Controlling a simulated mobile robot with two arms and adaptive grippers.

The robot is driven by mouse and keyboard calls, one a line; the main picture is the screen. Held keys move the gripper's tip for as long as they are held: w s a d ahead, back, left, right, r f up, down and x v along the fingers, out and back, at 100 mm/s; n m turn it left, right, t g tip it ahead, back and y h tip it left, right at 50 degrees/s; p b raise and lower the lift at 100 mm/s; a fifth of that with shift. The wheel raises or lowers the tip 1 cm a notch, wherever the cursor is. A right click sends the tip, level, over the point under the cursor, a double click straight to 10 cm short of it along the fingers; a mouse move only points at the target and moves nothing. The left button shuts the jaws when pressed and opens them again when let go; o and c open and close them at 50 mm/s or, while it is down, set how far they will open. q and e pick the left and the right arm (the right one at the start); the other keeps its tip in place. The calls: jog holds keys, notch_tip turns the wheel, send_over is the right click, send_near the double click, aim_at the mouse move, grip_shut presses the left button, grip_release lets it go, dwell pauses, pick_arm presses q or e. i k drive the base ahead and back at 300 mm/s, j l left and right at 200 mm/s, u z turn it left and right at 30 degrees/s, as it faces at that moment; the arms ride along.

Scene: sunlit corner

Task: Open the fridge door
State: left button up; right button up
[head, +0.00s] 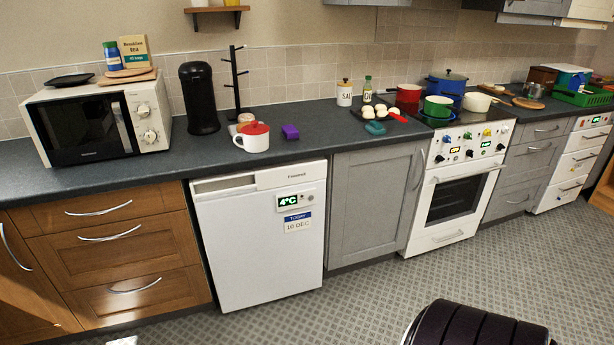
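The fridge (260,245) is a small white unit under the dark counter, left of the picture's middle. Its door looks shut, with the front flush in the cabinet row. A recessed grip strip (224,184) runs along the top left of the front, beside a raised white panel. A green 4°C display (288,201) and a date label (297,221) are on the door's upper right. The fridge's inside is hidden. Neither of my grippers shows in the head view.
Wooden drawers (130,247) stand left of the fridge, a grey cabinet (372,200) and white oven (455,195) right of it. A microwave (100,122), red-lidded mug (252,137) and pots stand on the counter (330,139). The patterned floor (350,292) before the fridge looks clear.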

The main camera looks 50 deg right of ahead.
aim_at(263, 244)
jog(key=z, duration=1.35)
